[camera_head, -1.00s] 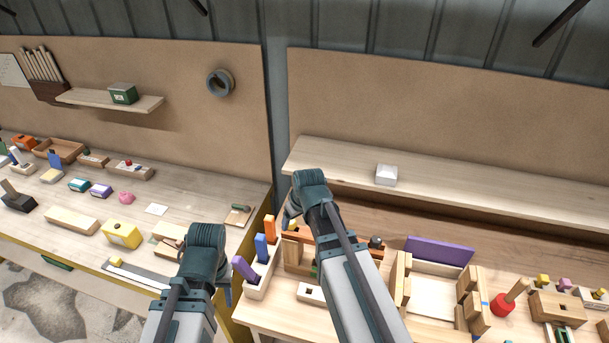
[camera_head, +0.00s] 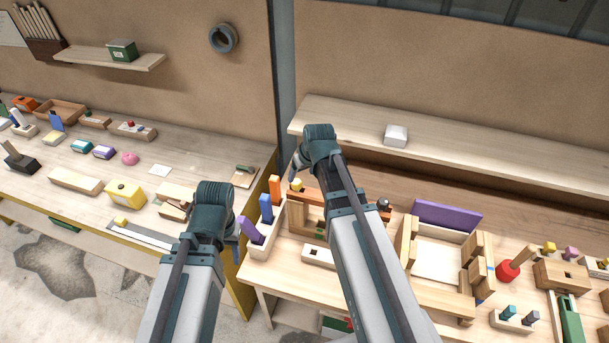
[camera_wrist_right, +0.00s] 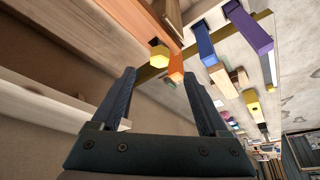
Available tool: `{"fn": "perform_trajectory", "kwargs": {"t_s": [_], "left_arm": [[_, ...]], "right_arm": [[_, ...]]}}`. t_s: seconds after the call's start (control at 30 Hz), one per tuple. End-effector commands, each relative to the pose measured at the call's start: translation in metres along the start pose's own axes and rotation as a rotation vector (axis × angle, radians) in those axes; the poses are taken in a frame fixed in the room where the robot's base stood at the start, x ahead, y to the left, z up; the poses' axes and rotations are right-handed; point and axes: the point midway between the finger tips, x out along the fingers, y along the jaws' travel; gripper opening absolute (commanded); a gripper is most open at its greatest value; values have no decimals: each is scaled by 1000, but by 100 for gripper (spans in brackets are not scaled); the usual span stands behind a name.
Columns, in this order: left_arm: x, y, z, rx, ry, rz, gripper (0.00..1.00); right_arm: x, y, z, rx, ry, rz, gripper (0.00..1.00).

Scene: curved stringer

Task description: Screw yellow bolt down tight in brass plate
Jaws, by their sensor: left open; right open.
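A yellow hex bolt head (camera_head: 297,184) shows at the left end of an orange-brown wooden frame (camera_head: 335,200) on the right bench. It also shows in the right wrist view (camera_wrist_right: 159,56), just beyond and between the fingertips. My right gripper (camera_head: 295,166) is close to this bolt, open and apart from it; its spread fingers (camera_wrist_right: 158,76) are empty in the wrist view. How deep the bolt sits is hidden. I cannot make out a brass plate for certain. My left gripper (camera_head: 234,246) is open at the gap between the benches, its fingers mostly hidden by its wrist.
A pale holder with purple, blue and orange pegs (camera_head: 260,240) stands close to both grippers. A tray with a purple panel (camera_head: 446,216) is right of my right arm. A shelf (camera_head: 450,150) with a white box (camera_head: 396,135) runs behind. Tools crowd the left bench (camera_head: 95,215).

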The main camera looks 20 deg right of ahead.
Motion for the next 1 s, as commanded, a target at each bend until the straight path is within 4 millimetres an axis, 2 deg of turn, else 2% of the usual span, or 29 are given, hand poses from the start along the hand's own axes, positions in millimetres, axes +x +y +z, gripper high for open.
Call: {"fn": "perform_trajectory", "kwargs": {"t_s": [0.03, 0.5, 0.63, 0.9, 0.93, 1.0], "left_arm": [[15, 1, -1, 3, 0, -1, 50], [74, 7, -5, -2, 3, 0, 50], [80, 7, -6, -2, 3, -1, 50], [79, 7, -6, -3, 3, -1, 50], [79, 7, -6, -3, 3, -1, 50], [79, 7, -6, -3, 3, -1, 50]], "right_arm": [[16, 0, 2, -1, 0, 0, 78], [81, 0, 1, 0, 0, 0, 78], [87, 0, 0, 0, 0, 1, 78], [86, 0, 0, 0, 0, 0, 78], [86, 0, 0, 0, 0, 0, 76], [86, 0, 0, 0, 0, 0, 63]]}}
